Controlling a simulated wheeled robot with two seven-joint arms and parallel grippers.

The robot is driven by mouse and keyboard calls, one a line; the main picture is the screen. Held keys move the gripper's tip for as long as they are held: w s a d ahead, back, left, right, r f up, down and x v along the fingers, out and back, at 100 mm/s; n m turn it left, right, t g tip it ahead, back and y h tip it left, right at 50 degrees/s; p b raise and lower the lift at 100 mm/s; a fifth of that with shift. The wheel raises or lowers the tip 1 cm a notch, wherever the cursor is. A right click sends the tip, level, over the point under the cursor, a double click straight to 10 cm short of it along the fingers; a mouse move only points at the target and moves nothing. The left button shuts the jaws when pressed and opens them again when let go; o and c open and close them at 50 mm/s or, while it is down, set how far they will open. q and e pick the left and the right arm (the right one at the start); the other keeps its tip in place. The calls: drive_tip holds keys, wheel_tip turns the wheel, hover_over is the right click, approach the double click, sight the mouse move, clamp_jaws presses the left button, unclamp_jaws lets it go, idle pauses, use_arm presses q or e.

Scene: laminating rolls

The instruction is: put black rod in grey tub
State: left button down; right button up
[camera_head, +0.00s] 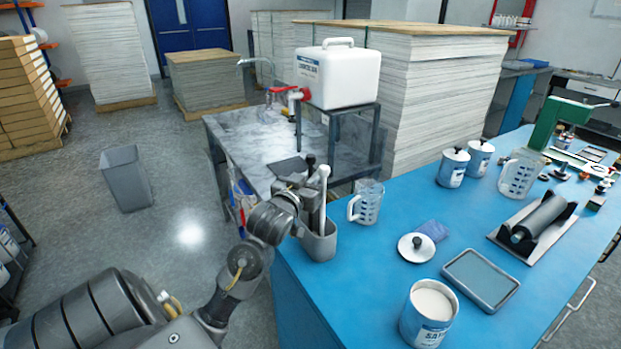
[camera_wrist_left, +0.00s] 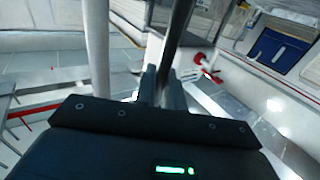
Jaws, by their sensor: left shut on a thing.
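A small grey tub (camera_head: 319,246) stands at the near left corner of the blue bench. A white rod (camera_head: 323,187) stands upright in it, and it also shows in the left wrist view (camera_wrist_left: 97,50). My left gripper (camera_head: 306,197) is at the tub's upper left, beside the white rod. Its fingers are shut on the black rod (camera_wrist_left: 178,35), which points up between them. The black rod's dark top (camera_head: 311,162) shows left of the white rod. Its lower end is hidden by the gripper and tub, so I cannot tell whether it is inside the tub.
A clear measuring jug (camera_head: 367,206) stands right of the tub on the blue bench (camera_head: 350,270). A lid (camera_head: 416,247), a white tin (camera_head: 428,316) and a grey tray (camera_head: 481,279) lie farther right. A grey bin (camera_head: 125,180) stands on the floor at left.

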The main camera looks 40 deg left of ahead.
use_arm(q)
drive_tip(key=c, duration=1.9)
unclamp_jaws()
drive_tip(key=shift+f, duration=0.2)
drive_tip(key=shift+c, duration=0.2)
drive_tip(key=o, duration=0.5)
drive_tip(key=shift+c, duration=0.2)
drive_tip(key=shift+r, duration=0.1)
drive_tip(key=p+v, duration=0.6)
drive_tip(key=v, duration=0.6)
drive_tip(key=shift+r, duration=0.2)
